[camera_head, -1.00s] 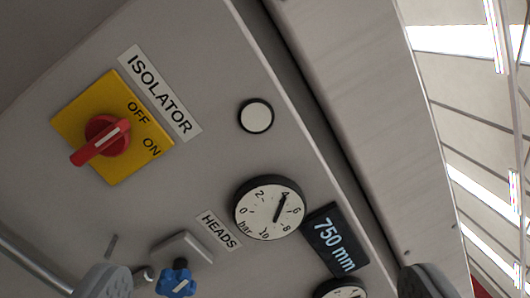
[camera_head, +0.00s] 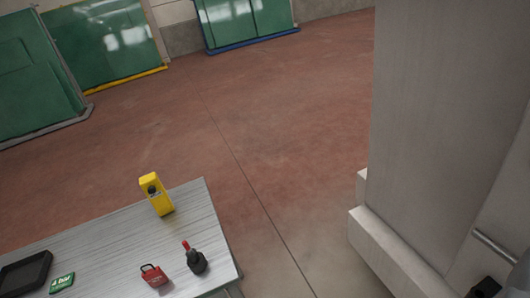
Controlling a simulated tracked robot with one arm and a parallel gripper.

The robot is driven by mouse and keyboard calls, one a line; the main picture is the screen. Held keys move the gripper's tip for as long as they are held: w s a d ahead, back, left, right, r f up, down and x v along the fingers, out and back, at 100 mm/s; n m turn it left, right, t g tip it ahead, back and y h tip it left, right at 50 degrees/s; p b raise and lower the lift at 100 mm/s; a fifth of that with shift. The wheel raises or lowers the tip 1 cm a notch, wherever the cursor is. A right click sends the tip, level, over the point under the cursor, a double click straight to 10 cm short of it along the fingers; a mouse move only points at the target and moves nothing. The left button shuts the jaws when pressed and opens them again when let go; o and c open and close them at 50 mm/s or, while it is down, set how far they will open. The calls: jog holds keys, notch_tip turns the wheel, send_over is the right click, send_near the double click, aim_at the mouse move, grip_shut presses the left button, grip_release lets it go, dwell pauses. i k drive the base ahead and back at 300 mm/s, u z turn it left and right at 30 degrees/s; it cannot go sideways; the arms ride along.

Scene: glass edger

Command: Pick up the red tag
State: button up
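A small red piece (camera_head: 153,276) with a dark loop at its top lies near the front of the grey table (camera_head: 110,244), at the lower left of the view. It has faint pale marks on its face and looks like a padlock or a tag; I cannot tell which. It is the only mainly red loose item in view. My gripper's fingers do not show clearly in the view now, so I cannot see their opening or their place relative to the red piece.
Also on the table are a yellow device (camera_head: 155,194), a dark item with a red tip (camera_head: 195,259), a green tag (camera_head: 61,283) and a black tray (camera_head: 25,272). A grey machine (camera_head: 445,130) fills the right. Green glass racks (camera_head: 105,45) stand behind open red floor (camera_head: 270,130).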

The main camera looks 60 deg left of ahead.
aim_at(155, 277)
jog(key=u, duration=2.15)
